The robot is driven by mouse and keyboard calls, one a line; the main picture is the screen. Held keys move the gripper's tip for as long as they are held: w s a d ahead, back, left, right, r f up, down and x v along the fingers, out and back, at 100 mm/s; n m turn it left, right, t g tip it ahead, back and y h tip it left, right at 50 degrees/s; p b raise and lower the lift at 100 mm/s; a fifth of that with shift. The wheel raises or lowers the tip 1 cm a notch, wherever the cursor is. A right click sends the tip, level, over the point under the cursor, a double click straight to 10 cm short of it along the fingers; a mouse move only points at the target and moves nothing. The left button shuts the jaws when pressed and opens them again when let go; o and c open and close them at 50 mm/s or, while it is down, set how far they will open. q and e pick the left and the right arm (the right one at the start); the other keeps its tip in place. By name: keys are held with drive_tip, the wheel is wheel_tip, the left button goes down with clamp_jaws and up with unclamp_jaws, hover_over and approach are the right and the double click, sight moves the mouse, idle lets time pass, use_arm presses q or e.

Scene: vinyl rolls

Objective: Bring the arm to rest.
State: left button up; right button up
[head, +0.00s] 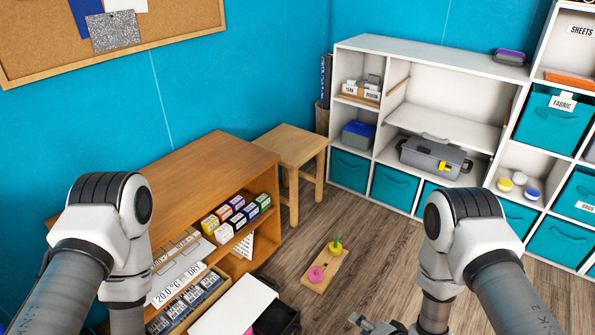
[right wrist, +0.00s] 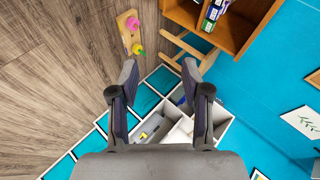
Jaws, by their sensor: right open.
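My right gripper (head: 368,324) shows only in part at the bottom edge of the head view, below my right arm. In the right wrist view my right gripper (right wrist: 160,72) has its two fingers spread wide with nothing between them. It is apart from everything around it. My left arm is bent at the left of the head view; its gripper is out of the picture. A small wooden board (head: 328,262) lies on the floor with a pink roll (head: 317,274) and a yellow-green roll (head: 336,247) on it; the board also shows in the right wrist view (right wrist: 127,34).
A wooden shelf unit (head: 200,165) with small boxes stands at left, with a wooden stool (head: 291,150) beside it. White shelves (head: 440,55) with teal bins and a grey toolbox (head: 432,158) line the back. Wooden floor (head: 375,235) around the board is clear.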

drive_tip(key=s+d+r+n+g+h+p, duration=0.25)
drive_tip(key=s+d+r+g+p, duration=0.2)
drive_tip(key=s+r+p, duration=0.4)
use_arm(q)
wheel_tip(320, 180, up, 9)
drive_tip(key=b, duration=0.2)
drive_tip(key=shift+s, duration=0.25)
use_arm(e)
drive_tip(key=s+d+n+g+h, duration=0.1)
drive_tip(key=s+d+n+g, duration=0.1)
drive_tip(key=s, duration=0.5)
drive_tip(key=s+d+n+g+h, duration=0.1)
drive_tip(key=s+d+n+g, duration=0.1)
drive_tip(key=s, duration=0.6)
drive_tip(key=shift+d+n+h, duration=0.2)
drive_tip(key=shift+n+h, duration=0.15)
drive_tip(key=shift+n, duration=0.1)
drive_tip(key=shift+g, duration=0.25)
